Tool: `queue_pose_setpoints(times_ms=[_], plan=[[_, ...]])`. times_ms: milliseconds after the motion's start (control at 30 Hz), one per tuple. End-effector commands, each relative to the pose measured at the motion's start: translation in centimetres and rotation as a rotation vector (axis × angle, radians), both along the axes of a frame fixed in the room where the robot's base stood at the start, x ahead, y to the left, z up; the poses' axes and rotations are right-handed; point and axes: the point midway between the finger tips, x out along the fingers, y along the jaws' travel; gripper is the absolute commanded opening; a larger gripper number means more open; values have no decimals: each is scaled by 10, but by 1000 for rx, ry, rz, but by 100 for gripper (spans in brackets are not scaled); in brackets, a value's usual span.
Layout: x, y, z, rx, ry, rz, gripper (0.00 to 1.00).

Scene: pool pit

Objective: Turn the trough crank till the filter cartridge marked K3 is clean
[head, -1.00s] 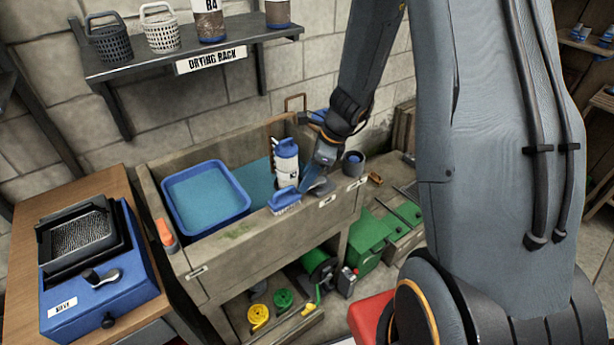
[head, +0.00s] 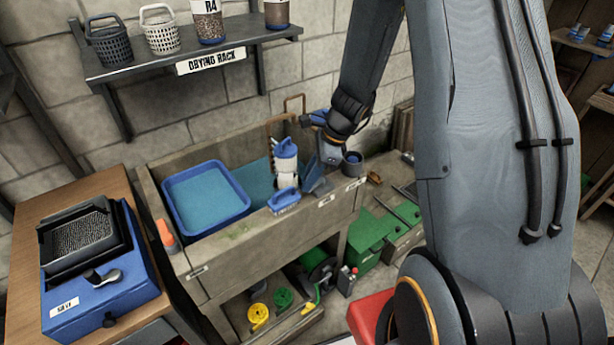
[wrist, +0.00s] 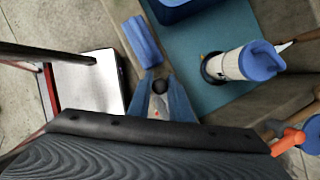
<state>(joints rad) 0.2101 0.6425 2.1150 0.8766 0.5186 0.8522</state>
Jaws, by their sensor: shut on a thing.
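A white filter cartridge (head: 286,168) with a blue cap stands upright in the stone trough (head: 225,255), near its right end. It also shows in the wrist view (wrist: 240,64). I cannot read a K3 mark on it. My gripper (head: 314,182) is at the trough's front rim, right of the cartridge. In the wrist view its blue fingers (wrist: 168,104) are closed around a small dark round knob (wrist: 158,87), which looks like the crank's handle. The rest of the crank is mostly hidden by the fingers. A blue brush (head: 285,201) sits on the rim beside the cartridge.
A blue basin (head: 206,163) of water fills the trough's left part. A drying rack (head: 170,55) with baskets and cartridges hangs above. A blue box (head: 100,285) stands on the wooden cabinet at left. A grey cup (head: 352,163) is right of my gripper.

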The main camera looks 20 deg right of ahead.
Motion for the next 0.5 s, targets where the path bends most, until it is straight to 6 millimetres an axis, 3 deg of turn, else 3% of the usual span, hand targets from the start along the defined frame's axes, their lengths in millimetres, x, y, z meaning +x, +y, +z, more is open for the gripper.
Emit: queue_pose_setpoints(times_ms=[500], plan=[[-17,-15,0,1,2,485,0]])
